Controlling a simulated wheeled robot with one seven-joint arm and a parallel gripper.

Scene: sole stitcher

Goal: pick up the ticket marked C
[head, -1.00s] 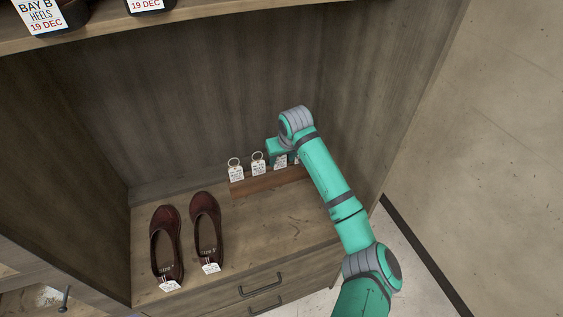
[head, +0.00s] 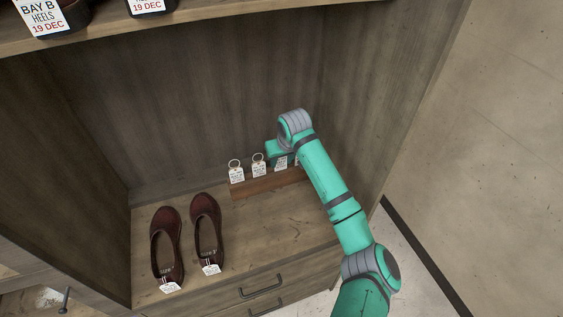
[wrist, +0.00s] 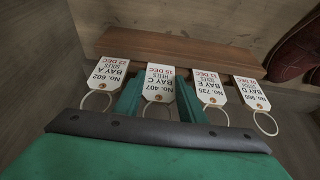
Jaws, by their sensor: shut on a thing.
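The ticket marked C (wrist: 160,82) is white with a ring, reads No. 407, BAY C, 15 DEC upside down in the wrist view, and stands at a wooden block (wrist: 215,50). My gripper (wrist: 160,95) is shut on it, with a green finger on each side. Its ring lies toward my gripper's body. In the head view my gripper (head: 281,150) is at the right part of the block (head: 262,187), largely hidden by my arm. Ticket C (head: 281,164) shows just below it there.
Ticket A (wrist: 107,72) stands close on one side of C; tickets E (wrist: 209,86) and D (wrist: 251,92) on the other. Brown shoes (head: 173,235) stand left on the cabinet floor. A side wall (head: 400,110) rises right of my arm, and a shelf (head: 200,28) is above.

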